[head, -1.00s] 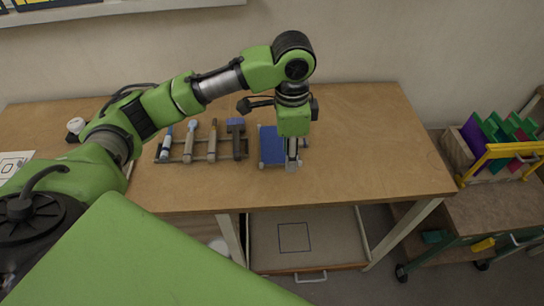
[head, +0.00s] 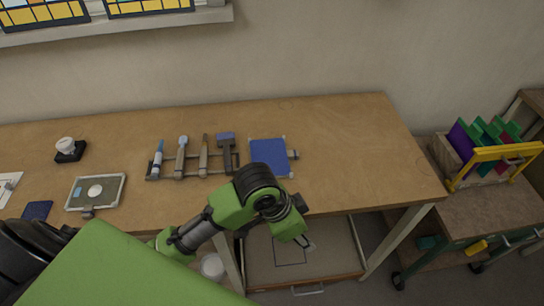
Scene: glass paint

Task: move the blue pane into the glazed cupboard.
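A flat blue pane (head: 268,153) lies on the workbench right of the tool rack, with small pale pieces at its edges. My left gripper (head: 308,245) is below the bench's front edge, over an open drawer, apart from the pane. Its fingers are small and partly hidden by the wrist, so I cannot tell whether they are open or shut. My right gripper is not in view. I cannot make out a glazed cupboard in the head view.
A tool rack (head: 190,170) stands beside the pane. The open drawer (head: 335,255) shows a square outline on its floor. A grey-framed tray (head: 97,193) and a dark blue piece (head: 37,211) lie at left. A crate of coloured panes (head: 490,150) stands at right. The bench's right part is clear.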

